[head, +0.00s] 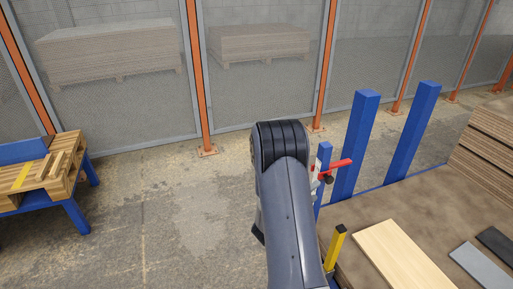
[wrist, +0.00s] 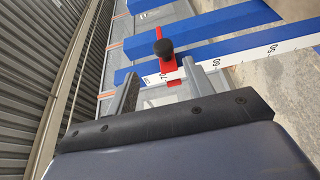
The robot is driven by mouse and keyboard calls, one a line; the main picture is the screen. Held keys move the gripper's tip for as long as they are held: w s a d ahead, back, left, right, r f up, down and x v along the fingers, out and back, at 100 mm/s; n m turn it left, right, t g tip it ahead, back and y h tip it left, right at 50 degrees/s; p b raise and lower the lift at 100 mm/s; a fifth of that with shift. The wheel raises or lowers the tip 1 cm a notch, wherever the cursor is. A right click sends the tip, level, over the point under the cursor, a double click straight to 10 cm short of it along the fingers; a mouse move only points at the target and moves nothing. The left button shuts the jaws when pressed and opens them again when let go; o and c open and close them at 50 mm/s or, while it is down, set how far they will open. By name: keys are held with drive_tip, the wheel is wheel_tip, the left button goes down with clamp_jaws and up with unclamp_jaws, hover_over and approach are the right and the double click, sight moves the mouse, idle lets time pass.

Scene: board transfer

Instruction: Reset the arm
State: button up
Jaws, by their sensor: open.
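My gripper (wrist: 160,84) shows in the wrist view, its two grey fingers apart with nothing held between them. My dark grey arm rises in the lower middle of the head view and hides the gripper there. Beyond the fingers in the wrist view is a red stop with a black knob (wrist: 164,47), mounted on a white measuring scale (wrist: 230,55). I cannot tell how far the fingers are from it. The red stop also shows in the head view (head: 338,166), just right of my arm.
Blue posts (head: 355,145) stand right of my arm. A yellow post (head: 335,247) is close by. A brown work surface holds a pale board (head: 402,255), a grey board (head: 482,265) and a dark board. Pallets (head: 40,175) sit on a blue stand at left. Mesh fencing (head: 260,90) closes the back; floor at left is clear.

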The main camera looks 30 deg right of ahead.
sight(329, 183)
drive_tip(key=b+x, duration=0.1)
drive_tip(key=x, duration=0.8)
drive_tip(key=shift+d+f, duration=0.15)
drive_tip(key=shift+d, duration=0.3)
drive_tip(key=shift+w+d+f, duration=0.1)
drive_tip(key=shift+w+d, duration=0.05)
drive_tip(key=shift+d, duration=0.1)
drive_tip(key=shift+f, duration=0.25)
drive_tip(key=shift+a, duration=0.1)
